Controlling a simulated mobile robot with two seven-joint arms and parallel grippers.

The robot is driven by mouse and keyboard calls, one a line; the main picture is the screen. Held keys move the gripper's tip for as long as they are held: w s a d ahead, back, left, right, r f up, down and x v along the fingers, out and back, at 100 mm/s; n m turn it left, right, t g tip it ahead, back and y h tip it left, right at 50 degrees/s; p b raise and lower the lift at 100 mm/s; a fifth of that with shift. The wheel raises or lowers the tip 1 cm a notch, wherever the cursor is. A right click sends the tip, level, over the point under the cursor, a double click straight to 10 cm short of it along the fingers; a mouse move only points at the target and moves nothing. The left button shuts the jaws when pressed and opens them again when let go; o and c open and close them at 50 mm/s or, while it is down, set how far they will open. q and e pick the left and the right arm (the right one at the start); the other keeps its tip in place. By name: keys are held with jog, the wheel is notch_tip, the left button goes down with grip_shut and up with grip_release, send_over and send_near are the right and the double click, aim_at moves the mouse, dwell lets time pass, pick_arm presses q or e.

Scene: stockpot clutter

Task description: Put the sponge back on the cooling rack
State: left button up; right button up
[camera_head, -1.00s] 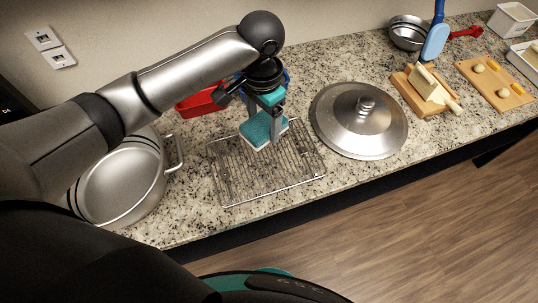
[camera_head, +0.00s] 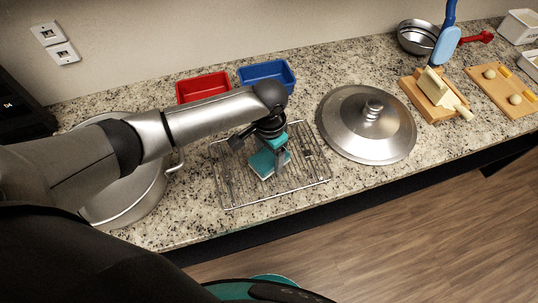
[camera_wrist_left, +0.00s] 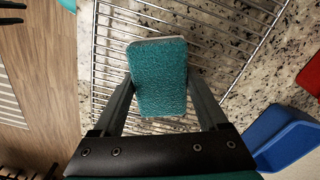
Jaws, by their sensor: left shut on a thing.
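The sponge (camera_head: 262,166), teal with a pale layer, is over the middle of the wire cooling rack (camera_head: 233,195) in the head view. My left gripper (camera_head: 273,158) reaches down from above, shut on the sponge. In the left wrist view the sponge (camera_wrist_left: 158,78) sits between the two fingers, with the rack's wires (camera_wrist_left: 112,45) behind it. I cannot tell whether the sponge touches the rack. The arm and gripper hide part of the rack's back edge. My right gripper is not in view.
A steel lid (camera_head: 366,130) lies right of the rack. A large pot (camera_head: 130,200) stands left, partly behind my arm. Red (camera_head: 203,86) and blue (camera_head: 268,73) bins are behind. Boards, a bowl and utensils stand farther right.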

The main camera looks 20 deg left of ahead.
aim_at(269, 156)
pick_arm(q)
jog(key=o, duration=1.4)
jog(key=shift+f, duration=0.15)
jog(key=shift+c, duration=0.2)
notch_tip(269, 156, up, 12)
jog(key=p, duration=0.2)
jog(key=shift+r, duration=0.2)
